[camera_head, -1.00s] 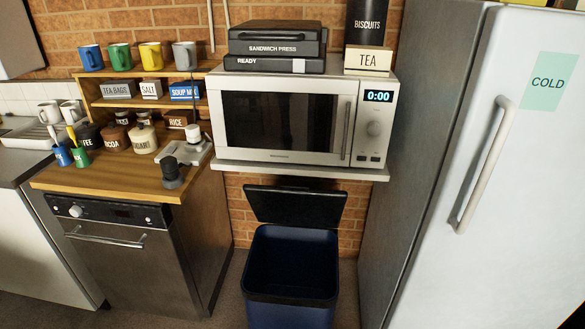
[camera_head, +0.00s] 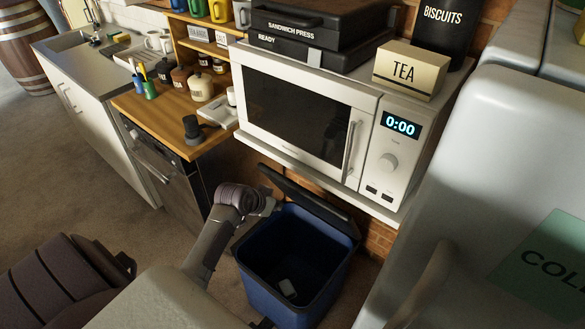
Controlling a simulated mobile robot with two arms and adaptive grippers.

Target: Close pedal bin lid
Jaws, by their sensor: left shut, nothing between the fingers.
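The blue pedal bin (camera_head: 302,266) stands on the floor below the microwave shelf, with its mouth open. Its black lid (camera_head: 312,198) is raised at the back, by the brick wall under the shelf. My left gripper (camera_head: 271,205) is at the bin's rear left, close to the left end of the lid. It is shut with nothing held; its small fingertips are partly lost against the dark lid, so I cannot tell whether they touch it. My right gripper is not in view.
The microwave (camera_head: 312,115) on its white shelf overhangs the lid. The dishwasher (camera_head: 168,170) and wooden counter (camera_head: 165,122) stand to the left. The fridge (camera_head: 480,150) is close on the right. Open floor (camera_head: 85,185) lies at the left.

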